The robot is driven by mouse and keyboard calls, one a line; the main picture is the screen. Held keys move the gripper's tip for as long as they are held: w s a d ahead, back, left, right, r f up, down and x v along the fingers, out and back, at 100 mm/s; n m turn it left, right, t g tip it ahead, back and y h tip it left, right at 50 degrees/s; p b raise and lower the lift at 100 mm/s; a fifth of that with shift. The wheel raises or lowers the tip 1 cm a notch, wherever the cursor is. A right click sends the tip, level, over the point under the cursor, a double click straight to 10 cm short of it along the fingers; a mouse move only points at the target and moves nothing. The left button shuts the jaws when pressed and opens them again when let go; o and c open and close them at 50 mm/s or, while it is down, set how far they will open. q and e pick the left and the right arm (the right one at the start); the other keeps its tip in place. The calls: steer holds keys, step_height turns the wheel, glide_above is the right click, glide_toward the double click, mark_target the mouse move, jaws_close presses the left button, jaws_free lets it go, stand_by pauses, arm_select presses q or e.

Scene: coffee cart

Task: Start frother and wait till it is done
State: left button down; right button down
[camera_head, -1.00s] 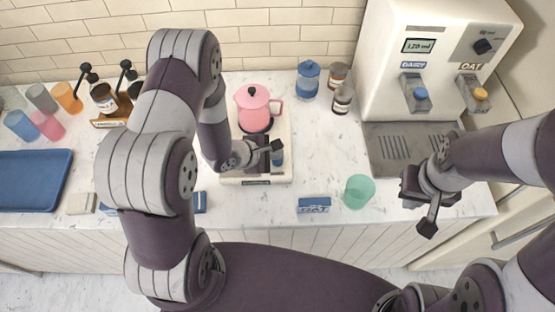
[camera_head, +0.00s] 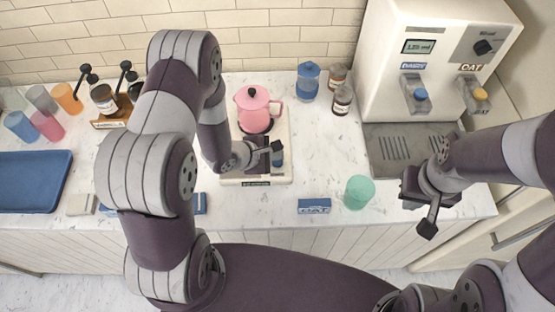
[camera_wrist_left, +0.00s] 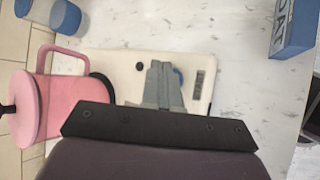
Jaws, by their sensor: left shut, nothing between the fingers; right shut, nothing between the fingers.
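The frother is a cream base (camera_head: 285,173) on the counter, with a pink lidded pitcher (camera_head: 257,108) standing on its back part. Both also show in the left wrist view, the pitcher (camera_wrist_left: 55,103) at left and the base (camera_wrist_left: 115,62) in the middle. My left gripper (camera_head: 262,168) is shut and empty over the front part of the base. In the left wrist view its closed fingers (camera_wrist_left: 161,82) partly cover a blue button (camera_wrist_left: 179,76); I cannot tell whether they touch it. My right gripper (camera_head: 409,190) is shut and empty at the right, near the counter's front edge.
A green cup (camera_head: 359,192) and a blue box labelled OAT (camera_head: 314,206) stand right of the frother. A milk dispenser (camera_head: 425,95) is at the back right. Jars (camera_head: 308,82) stand behind. A blue tray (camera_head: 35,182) and coloured cups are at the left.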

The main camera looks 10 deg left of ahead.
mark_target(275, 163)
arm_select(q)
steer(key=shift+f, duration=0.15)
stand_by(0.6)
steer(key=shift+f, duration=0.3)
steer(key=shift+f, duration=0.5)
stand_by(0.5)
stand_by(0.4)
steer(key=shift+r+p, duration=0.85)
steer(key=shift+r, duration=0.1)
step_height(275, 163, up, 5)
steer(key=p, duration=0.5)
steer(key=shift+r+p, duration=0.1)
steer(key=shift+p, duration=0.2)
